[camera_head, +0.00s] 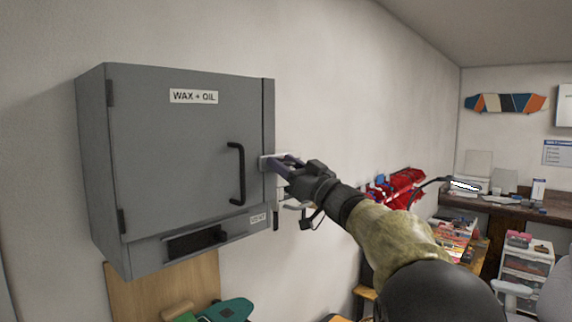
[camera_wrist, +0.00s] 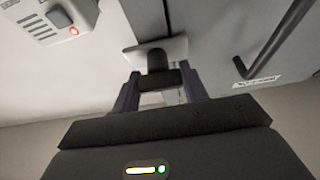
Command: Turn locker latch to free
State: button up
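The grey locker (camera_head: 180,150), labelled "WAX + OIL", is mounted on the wall with its door closed. Its latch is at the locker's right edge; in the wrist view it shows as a pale plate (camera_wrist: 176,46) with a black stem and a black crosspiece (camera_wrist: 160,80). My gripper (camera_head: 278,163) reaches the latch from the right. In the wrist view my gripper's two purple fingers (camera_wrist: 161,82) stand on either side of the crosspiece and appear to touch both its ends. The fingers partly hide the latch in the head view.
A black door handle (camera_head: 238,174) is just left of the latch; it also shows in the wrist view (camera_wrist: 272,42). A pale box with a dark button (camera_wrist: 60,17) is on the wall beside the latch. A workbench (camera_head: 500,208) and drawers (camera_head: 527,262) are far right.

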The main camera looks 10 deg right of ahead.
jog(key=shift+c, duration=1.4)
jog(key=shift+n+g+y, duration=0.3)
jog(key=shift+n, duration=0.5)
jog(key=n+g+y+b, duration=0.1)
jog(key=n, duration=0.2)
jog(key=shift+f+n, duration=0.1)
jog(key=shift+n, duration=0.3)
jog(key=n+g+y, duration=0.1)
jog(key=n, duration=0.2)
jog(key=n+g+b, duration=0.1)
jog(key=n+g, duration=0.1)
jog(key=n, duration=0.1)
jog(key=shift+y, duration=0.4)
jog(key=n+g, duration=0.2)
jog(key=n, duration=0.3)
jog(key=shift+n, duration=0.4)
jog(key=n+g+h+p, duration=0.1)
jog(key=n+g, duration=0.1)
jog(key=n, duration=0.3)
